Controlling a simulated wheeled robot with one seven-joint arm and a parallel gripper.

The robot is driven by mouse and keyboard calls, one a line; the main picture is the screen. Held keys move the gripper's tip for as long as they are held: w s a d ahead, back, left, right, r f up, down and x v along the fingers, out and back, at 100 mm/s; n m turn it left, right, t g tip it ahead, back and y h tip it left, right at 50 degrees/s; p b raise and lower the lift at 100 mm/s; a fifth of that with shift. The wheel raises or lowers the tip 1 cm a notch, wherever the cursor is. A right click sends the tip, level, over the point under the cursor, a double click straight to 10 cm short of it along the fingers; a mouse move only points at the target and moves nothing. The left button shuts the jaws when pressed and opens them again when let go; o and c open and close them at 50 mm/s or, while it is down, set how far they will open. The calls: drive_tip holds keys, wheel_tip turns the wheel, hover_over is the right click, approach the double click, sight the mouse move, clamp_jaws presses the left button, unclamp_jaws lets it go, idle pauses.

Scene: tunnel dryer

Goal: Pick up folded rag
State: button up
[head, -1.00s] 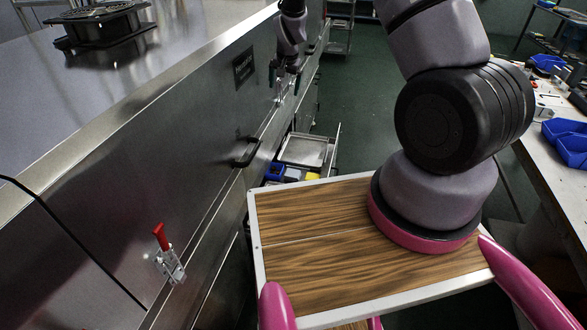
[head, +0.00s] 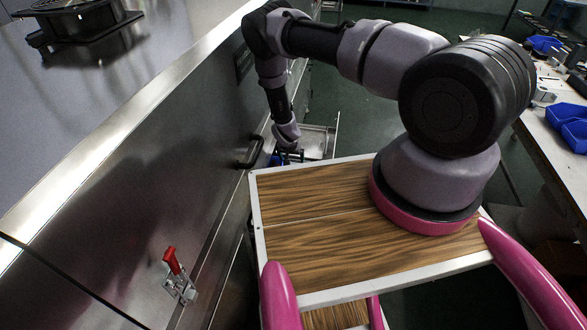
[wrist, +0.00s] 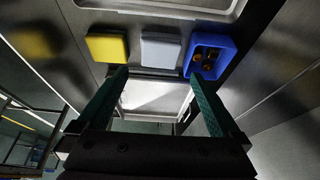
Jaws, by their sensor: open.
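The yellow one looks most like a folded rag, but I cannot be sure which is the rag. My gripper (wrist: 157,76) is open and empty, its green fingers pointing toward this row. The pale block lies between the fingertips in the picture, the yellow square just left of the left finger.
A blue bin (wrist: 229,55) with brass-coloured parts stands right of the pale block. The steel cabinet wall with a black handle (head: 250,152) is close on the left. A workbench (head: 560,95) stands at the right.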

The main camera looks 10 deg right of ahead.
drive_tip(key=x, duration=0.9)
drive_tip(key=shift+w+f, duration=0.1)
drive_tip(key=shift+f, duration=0.2)
drive_tip(key=c, duration=1)
drive_tip(key=shift+r, duration=0.1)
wheel_tip(320, 180, up, 10)
